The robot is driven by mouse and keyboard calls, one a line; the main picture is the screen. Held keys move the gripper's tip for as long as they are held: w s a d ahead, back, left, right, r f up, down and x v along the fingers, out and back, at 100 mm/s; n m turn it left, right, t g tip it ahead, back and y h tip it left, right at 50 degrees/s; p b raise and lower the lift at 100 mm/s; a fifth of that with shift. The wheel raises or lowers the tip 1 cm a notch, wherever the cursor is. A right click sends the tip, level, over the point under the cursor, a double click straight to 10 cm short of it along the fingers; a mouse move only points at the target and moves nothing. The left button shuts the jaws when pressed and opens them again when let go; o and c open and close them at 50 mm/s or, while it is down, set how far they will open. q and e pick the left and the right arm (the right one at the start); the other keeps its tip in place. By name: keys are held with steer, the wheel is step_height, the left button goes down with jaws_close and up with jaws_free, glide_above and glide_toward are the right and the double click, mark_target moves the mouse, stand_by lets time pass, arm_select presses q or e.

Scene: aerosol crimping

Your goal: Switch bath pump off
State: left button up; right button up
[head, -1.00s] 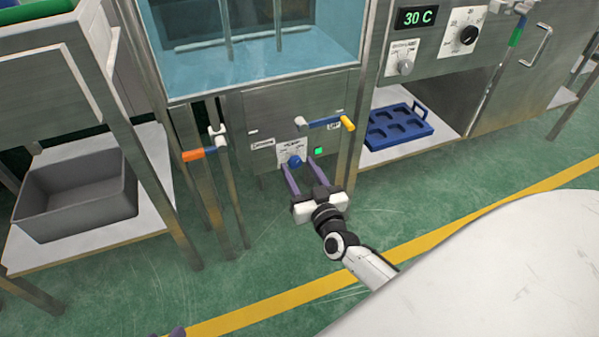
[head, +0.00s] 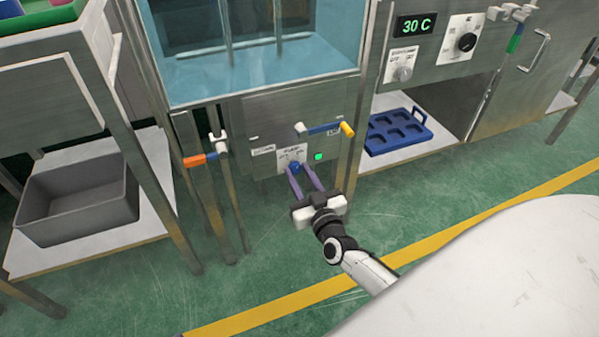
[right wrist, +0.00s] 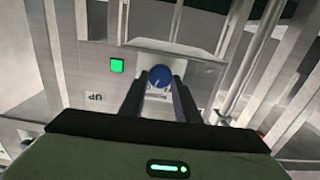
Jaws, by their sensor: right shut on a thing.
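The pump switch is a blue round knob (head: 295,168) on a white label plate, low on the steel panel under the water bath. In the right wrist view the blue knob (right wrist: 160,77) sits between the two fingertips. A small square lamp (head: 318,156) beside it is lit green, and it also shows in the right wrist view (right wrist: 116,65). My right gripper (head: 302,171) reaches the panel from the front, its purple-grey fingers shut on the knob. The knob's pointer and exact setting are hard to read. My left gripper is not in view.
A pipe valve with a blue-and-yellow handle (head: 325,129) sits just above the knob. An orange-handled valve (head: 200,159) is to the left. A grey bin (head: 80,203) and a blue tray (head: 398,131) rest on shelves. Green floor in front is clear.

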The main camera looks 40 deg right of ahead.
steer(key=shift+r+n+p, duration=0.15)
steer(key=shift+n+p, duration=0.5)
steer(key=shift+n, duration=0.15)
steer(key=n+p, duration=0.2)
steer(key=n, duration=0.1)
steer(key=shift+a+n, duration=0.15)
steer(key=shift+n, duration=0.15)
steer(key=shift+n+p, duration=0.3)
steer(key=shift+n, duration=0.1)
steer(key=shift+f+n+p, duration=0.2)
steer(key=shift+n+p, duration=0.15)
steer(key=shift+n, duration=0.85)
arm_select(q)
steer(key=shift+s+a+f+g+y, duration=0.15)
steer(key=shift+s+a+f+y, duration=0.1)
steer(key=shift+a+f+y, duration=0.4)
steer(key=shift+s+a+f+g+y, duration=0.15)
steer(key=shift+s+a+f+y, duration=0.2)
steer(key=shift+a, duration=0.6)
arm_select(e)
steer(key=shift+f+n, duration=0.1)
steer(key=shift+n, duration=1)
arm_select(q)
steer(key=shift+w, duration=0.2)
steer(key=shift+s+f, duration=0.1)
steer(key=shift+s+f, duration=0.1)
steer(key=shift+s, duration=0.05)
arm_select(e)
steer(key=o, duration=1)
steer(key=shift+o, duration=0.2)
